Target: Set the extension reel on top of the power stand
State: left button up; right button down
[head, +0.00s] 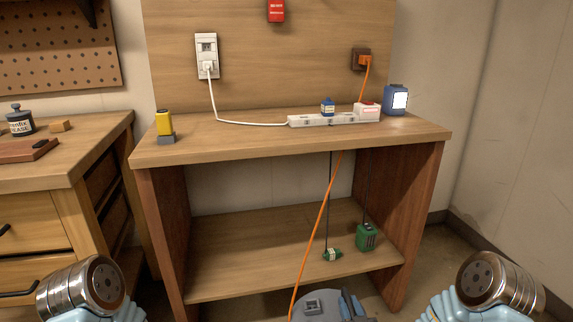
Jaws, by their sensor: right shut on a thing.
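A grey round thing (330,298) with a small grey socket block on top shows at the bottom edge, cut off by the frame. It looks like the extension reel. An orange cord (318,228) runs from it up to an orange plug in the brown outlet. Blue finger-like parts at its right side look like my right gripper (352,305), shut on it, though the grip itself is mostly out of frame. My left gripper is out of view; only its arm shows.
Two green devices (366,236) are by the lower shelf with black cords. A drawer cabinet (50,215) is left. The bench's front middle is clear.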

aim_at(229, 127)
jog(key=k+j+u, duration=0.15)
jog(key=j+u, duration=0.25)
jog(key=k+j+u, duration=0.1)
jog(key=j+u, duration=0.3)
jog(key=k+l, duration=0.05)
jog(key=l, duration=0.05)
